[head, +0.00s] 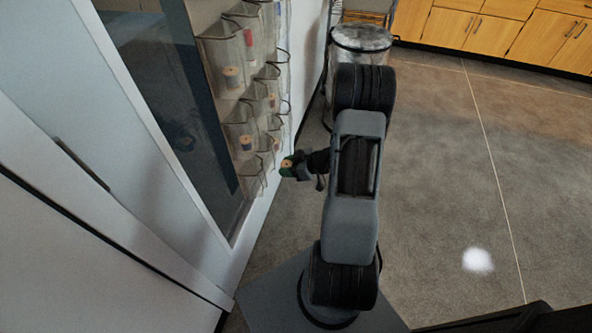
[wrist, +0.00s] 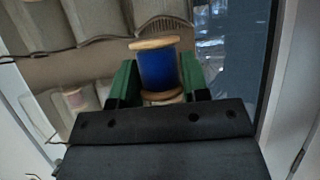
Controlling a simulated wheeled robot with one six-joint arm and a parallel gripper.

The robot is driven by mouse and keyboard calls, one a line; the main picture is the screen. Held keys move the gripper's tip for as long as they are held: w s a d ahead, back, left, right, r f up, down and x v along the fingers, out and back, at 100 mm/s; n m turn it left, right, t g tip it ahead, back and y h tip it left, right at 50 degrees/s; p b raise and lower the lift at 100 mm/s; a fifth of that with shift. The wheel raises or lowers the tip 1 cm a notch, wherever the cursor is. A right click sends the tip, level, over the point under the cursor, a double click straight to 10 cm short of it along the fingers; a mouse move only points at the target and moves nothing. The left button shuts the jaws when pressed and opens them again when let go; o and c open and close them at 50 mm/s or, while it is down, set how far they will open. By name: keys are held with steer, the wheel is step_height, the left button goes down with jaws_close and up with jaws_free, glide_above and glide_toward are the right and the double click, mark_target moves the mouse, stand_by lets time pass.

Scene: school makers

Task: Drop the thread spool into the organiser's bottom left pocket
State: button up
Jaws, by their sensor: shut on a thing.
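The blue thread spool (wrist: 158,68) with wooden ends sits between the green fingers of my gripper (wrist: 157,82), which is shut on it. In the head view my gripper (head: 291,168) is beside the lower part of the hanging organiser, with a wooden end of the spool (head: 286,163) showing. The organiser (head: 228,108) has rows of see-through pockets. Its lowest pocket on the near left (head: 250,177) is just left of my gripper in the picture. The spool is outside the pockets; its exact gap to them cannot be told.
Several pockets hold other spools, such as one (head: 232,77) higher up. The organiser hangs on a white-framed door with a glass pane (head: 180,130). A clear bin (head: 361,40) stands beyond my arm. Open floor (head: 450,170) lies to the right.

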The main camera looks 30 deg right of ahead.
steer(key=w+a, duration=0.8)
steer(key=w, duration=0.1)
steer(key=shift+w+a+r, duration=0.1)
steer(key=shift+w+a, duration=0.1)
steer(key=shift+a, duration=0.1)
steer(key=shift+w+a+r, duration=0.1)
stand_by(0.5)
